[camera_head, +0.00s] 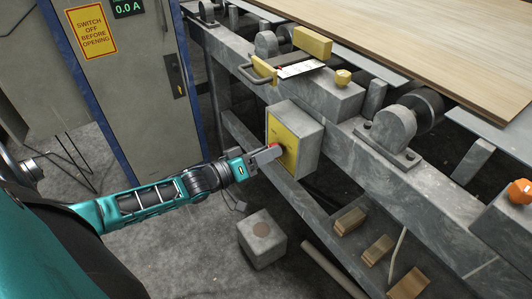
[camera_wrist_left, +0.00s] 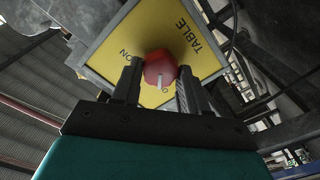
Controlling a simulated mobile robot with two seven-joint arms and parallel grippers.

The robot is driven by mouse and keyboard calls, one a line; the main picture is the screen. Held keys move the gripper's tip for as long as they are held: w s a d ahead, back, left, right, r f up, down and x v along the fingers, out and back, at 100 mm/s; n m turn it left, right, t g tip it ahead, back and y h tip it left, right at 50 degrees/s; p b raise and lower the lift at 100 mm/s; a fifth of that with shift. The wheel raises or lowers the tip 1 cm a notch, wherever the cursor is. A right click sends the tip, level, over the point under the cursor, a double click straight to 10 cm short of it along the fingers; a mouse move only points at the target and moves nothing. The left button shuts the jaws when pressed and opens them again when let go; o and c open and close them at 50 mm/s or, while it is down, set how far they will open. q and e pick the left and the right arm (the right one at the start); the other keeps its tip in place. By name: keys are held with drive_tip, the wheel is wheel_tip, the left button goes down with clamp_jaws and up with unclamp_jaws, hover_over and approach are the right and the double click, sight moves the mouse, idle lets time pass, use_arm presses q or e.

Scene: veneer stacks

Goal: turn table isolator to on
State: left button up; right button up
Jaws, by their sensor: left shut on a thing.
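The table isolator is a grey box with a yellow face (camera_head: 285,150) on the side of the table frame, below its top rail. In the left wrist view the yellow face (camera_wrist_left: 150,27) carries the words TABLE and ON, and the image is tilted. A red knob (camera_wrist_left: 160,66) with a white pointer mark sits in the middle of the face. The mark points toward the bottom of that view, not at the word ON. My left gripper (camera_head: 272,151) is shut on the red knob, with one finger on each side. The fingers hide part of the face.
A grey cabinet (camera_head: 130,95) with a yellow warning label stands at the left. A grey block (camera_head: 262,240) is on the floor below the isolator. An orange knob (camera_head: 520,191) is at the far right.

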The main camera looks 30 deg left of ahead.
use_arm(q)
drive_tip(key=shift+d+m+p, duration=0.15)
drive_tip(key=shift+m+p, duration=2.3)
drive_tip(key=shift+m, duration=6.45)
use_arm(e)
drive_tip(key=shift+s+d+r, duration=0.1)
drive_tip(key=shift+d+r, duration=0.1)
drive_tip(key=shift+r, duration=0.65)
drive_tip(key=shift+s+d+r, duration=0.1)
drive_tip(key=shift+d+r, duration=0.1)
drive_tip(key=shift+r, duration=0.65)
use_arm(q)
drive_tip(key=o, duration=1.1)
drive_tip(key=shift+c, duration=0.2)
drive_tip(key=p+v, duration=0.2)
drive_tip(key=v, duration=1.1)
use_arm(e)
wheel_tip(320, 180, up, 2)
drive_tip(key=shift+r, duration=0.1)
